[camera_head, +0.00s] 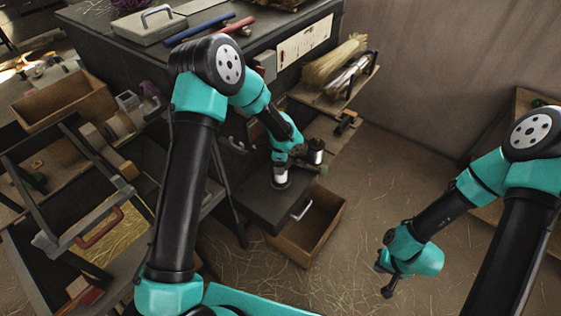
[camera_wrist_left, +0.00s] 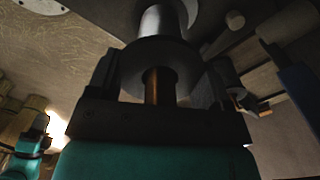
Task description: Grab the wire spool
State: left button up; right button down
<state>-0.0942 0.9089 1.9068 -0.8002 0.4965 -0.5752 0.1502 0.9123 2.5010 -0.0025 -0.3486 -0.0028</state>
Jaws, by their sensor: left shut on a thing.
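The wire spool (camera_wrist_left: 160,58), with a grey round flange and a copper-coloured core, sits between the dark fingers of my left gripper (camera_wrist_left: 160,80) in the left wrist view. The fingers are shut on it, one on each side. A pale cylinder (camera_wrist_left: 162,20) lies just beyond the flange. In the head view my left gripper (camera_head: 281,166) is low over the dark bench top, at a small white cylindrical part (camera_head: 280,175); the fingers are mostly hidden there. My right gripper (camera_head: 384,278) hangs over the floor at the right, apart from everything. Its finger opening is unclear.
Another spool-like piece (camera_head: 316,150) stands close right of my left gripper. An open wooden drawer (camera_head: 318,228) is below. A shelf (camera_head: 335,98) with broom bristles is behind. Side racks with a wooden box (camera_head: 66,103) fill the left. The straw-strewn floor is free in front of the drawer.

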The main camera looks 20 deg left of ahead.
pick_arm(q)
jog(key=s+d+r, duration=0.1)
jog(key=s+d, duration=0.3)
jog(key=s, duration=0.9)
jog(key=shift+s+r, duration=0.2)
jog(key=shift+s, duration=0.2)
